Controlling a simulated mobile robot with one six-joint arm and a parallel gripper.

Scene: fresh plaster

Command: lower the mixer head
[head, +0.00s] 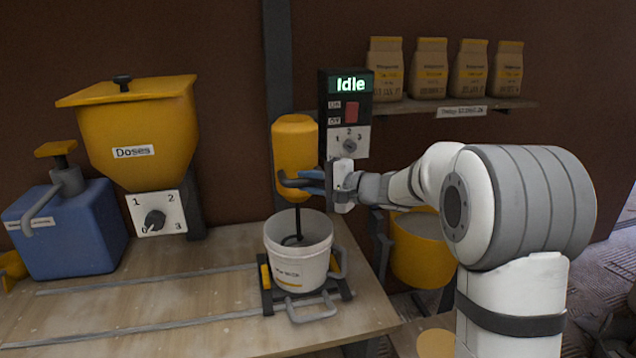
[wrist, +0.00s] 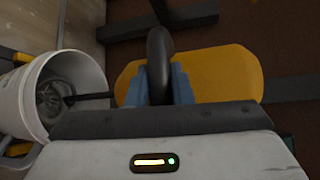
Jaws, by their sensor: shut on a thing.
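The mixer head (head: 295,150) is a yellow rounded housing on a dark upright post, with a dark handle (head: 293,181) on its front. It also shows in the wrist view (wrist: 225,75). My gripper (head: 314,181) is shut on the handle, with blue fingertips on both sides of it in the wrist view (wrist: 168,85). A dark mixing shaft runs down from the head into the white bucket (head: 285,260), and its whisk shows inside the bucket in the wrist view (wrist: 48,98). The bucket stands upright in a dark cradle (head: 318,297) on the bench.
A control box (head: 348,105) reading "Idle" hangs right of the head. A yellow hopper (head: 140,125) marked "Doses" and a blue container (head: 70,235) stand left. Paper bags (head: 430,68) line a shelf. A yellow bucket (head: 422,245) is behind my arm. The bench front left is clear.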

